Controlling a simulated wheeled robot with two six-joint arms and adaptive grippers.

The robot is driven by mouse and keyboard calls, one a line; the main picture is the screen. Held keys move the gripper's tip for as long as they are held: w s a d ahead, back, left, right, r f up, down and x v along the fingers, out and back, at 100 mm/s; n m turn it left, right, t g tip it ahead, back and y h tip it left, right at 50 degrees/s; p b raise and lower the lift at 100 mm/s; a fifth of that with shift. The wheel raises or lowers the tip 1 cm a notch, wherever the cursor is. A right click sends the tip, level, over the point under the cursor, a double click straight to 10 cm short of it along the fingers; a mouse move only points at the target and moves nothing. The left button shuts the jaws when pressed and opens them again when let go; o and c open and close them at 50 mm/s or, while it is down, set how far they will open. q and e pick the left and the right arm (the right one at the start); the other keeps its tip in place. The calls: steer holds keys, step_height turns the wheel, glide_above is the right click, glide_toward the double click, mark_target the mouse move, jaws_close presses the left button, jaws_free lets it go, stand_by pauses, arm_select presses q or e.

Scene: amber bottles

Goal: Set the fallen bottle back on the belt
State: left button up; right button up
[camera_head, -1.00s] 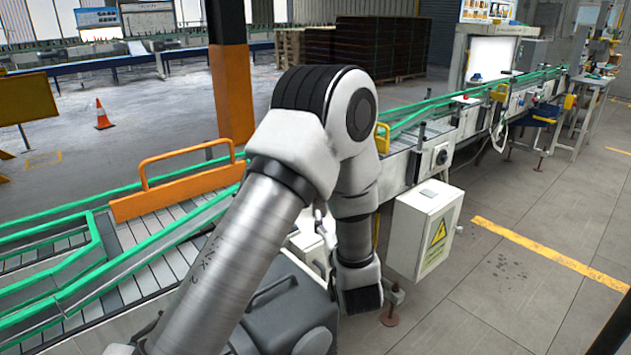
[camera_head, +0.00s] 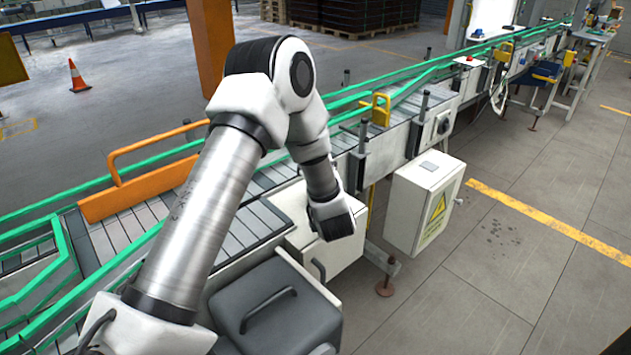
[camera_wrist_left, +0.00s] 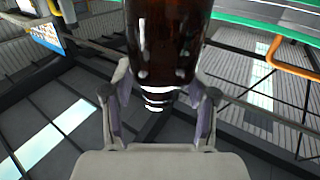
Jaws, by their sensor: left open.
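An amber bottle (camera_wrist_left: 163,45) fills the top middle of the left wrist view. It is dark brown and glossy, with its wide body at the top and its banded neck (camera_wrist_left: 158,100) pointing down the picture. My left gripper (camera_wrist_left: 160,88) is open, with one finger on each side of the bottle near its neck. I cannot tell whether the fingers touch the glass. In the head view my left arm reaches over the slatted belt (camera_head: 150,220), its wrist hanging near the belt's front edge. The fingers and the bottle are hidden there. My right gripper is not in view.
Green guide rails (camera_head: 85,205) and an orange handle (camera_head: 140,180) border the belt. A white electrical box (camera_head: 425,200) hangs at its front side, with a yellow handle (camera_head: 380,108) above. A grey lidded case (camera_head: 275,310) is below the arm. The floor at right is clear.

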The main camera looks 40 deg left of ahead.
arm_select(q)
steer(key=shift+s+d+r, duration=0.15)
steer(key=shift+d, duration=0.05)
steer(key=shift+s+d+r, duration=0.1)
steer(key=shift+d+r, duration=0.05)
steer(key=shift+d, duration=0.1)
steer(key=c, duration=0.5)
steer(key=shift+d, duration=0.1)
jaws_close()
